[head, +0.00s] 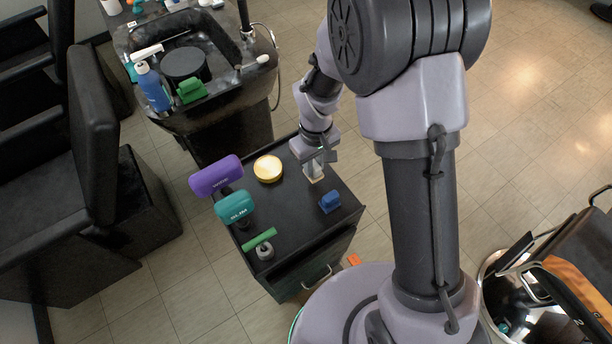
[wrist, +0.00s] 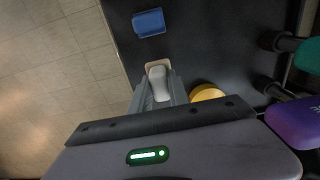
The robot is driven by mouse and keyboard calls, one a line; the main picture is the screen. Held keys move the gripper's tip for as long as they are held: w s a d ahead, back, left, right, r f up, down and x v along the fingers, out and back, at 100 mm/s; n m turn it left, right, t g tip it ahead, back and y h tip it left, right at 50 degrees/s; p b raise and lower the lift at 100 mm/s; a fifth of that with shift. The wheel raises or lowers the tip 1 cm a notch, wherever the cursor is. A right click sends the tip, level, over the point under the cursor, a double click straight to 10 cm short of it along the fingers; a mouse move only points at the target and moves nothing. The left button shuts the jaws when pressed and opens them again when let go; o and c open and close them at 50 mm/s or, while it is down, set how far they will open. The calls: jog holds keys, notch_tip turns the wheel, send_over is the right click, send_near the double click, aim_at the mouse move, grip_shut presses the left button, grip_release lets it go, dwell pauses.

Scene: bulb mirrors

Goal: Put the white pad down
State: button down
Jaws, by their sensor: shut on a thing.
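The white pad (head: 314,173) is at my gripper (head: 313,160), over the black cabinet top (head: 296,222) near its back right edge. In the wrist view the pad (wrist: 157,74) shows as a white rounded piece with a beige edge at its far end. My gripper (wrist: 158,92) is shut on it. The jaws hide part of the pad. I cannot tell whether its underside touches the cabinet top.
A blue block (head: 330,202) lies near the right edge, and a round yellow item (head: 268,169) lies left of my gripper. Purple (head: 216,176) and teal (head: 235,206) items stand along the left edge, a green bar (head: 259,239) in front. The middle is clear.

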notch_tip(320, 180, down, 4)
jog(key=shift+f+b, duration=0.2)
jog(key=shift+b, duration=0.3)
jog(key=shift+f, duration=0.2)
jog(key=c, duration=1.3)
grip_release()
jog(key=shift+o, duration=0.2)
jog(key=shift+r, duration=0.1)
